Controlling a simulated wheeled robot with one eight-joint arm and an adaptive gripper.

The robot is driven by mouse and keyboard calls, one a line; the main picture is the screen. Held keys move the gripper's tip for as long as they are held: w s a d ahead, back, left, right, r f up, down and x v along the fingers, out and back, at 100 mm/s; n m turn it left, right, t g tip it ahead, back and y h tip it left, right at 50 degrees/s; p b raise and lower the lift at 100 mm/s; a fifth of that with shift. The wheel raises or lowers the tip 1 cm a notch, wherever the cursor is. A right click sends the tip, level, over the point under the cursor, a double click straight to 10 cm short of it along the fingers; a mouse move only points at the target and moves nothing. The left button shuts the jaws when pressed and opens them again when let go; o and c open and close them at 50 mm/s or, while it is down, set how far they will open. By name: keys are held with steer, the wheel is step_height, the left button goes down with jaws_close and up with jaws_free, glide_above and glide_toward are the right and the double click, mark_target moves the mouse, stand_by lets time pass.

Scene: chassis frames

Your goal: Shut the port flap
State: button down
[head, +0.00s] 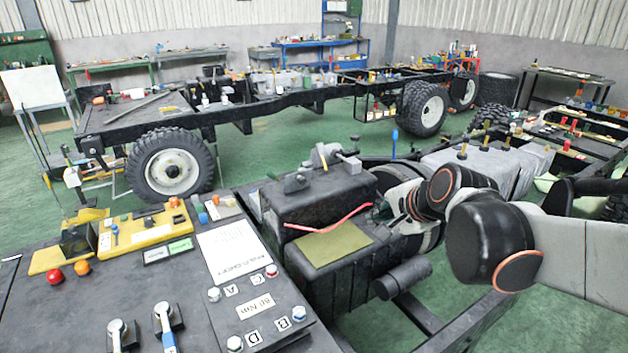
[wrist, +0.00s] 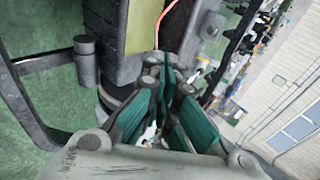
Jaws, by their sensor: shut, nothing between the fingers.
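A black tank-like box (head: 325,200) stands in the middle of the head view. On its top sits a grey fitting (head: 325,157) with an upright plate, which may be the port flap raised open; I cannot tell for sure. My gripper (head: 384,211) is at the right side of the box, close to its upper edge, lower than the fitting. In the wrist view my gripper (wrist: 165,65) shows teal pads, its fingers together and empty. The side of the box (wrist: 128,40) is just ahead of the fingers there. Any contact is hidden.
A red cable (head: 330,220) and an olive pad (head: 325,245) lie on the box. A dark bench (head: 185,285) with levers, bolts and a yellow fixture (head: 145,230) fills the left front. A frame rail (head: 470,325) runs below my arm.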

steer(key=w+a+f+m+y, duration=0.1)
steer(key=w+a+f+m, duration=0.4)
steer(key=w, duration=0.6)
steer(key=w+a+f+m+t+y+b, duration=0.1)
steer(key=w+a+f+m, duration=0.4)
steer(key=w, duration=0.7)
steer(key=w+a+f+m+t+y+b, duration=0.1)
steer(key=w+a+f+m, duration=0.4)
steer(key=w, duration=0.7)
steer(key=shift+a+f+m+y, duration=0.2)
steer(key=shift+a+m+y, duration=0.2)
steer(key=shift+a+m, duration=0.8)
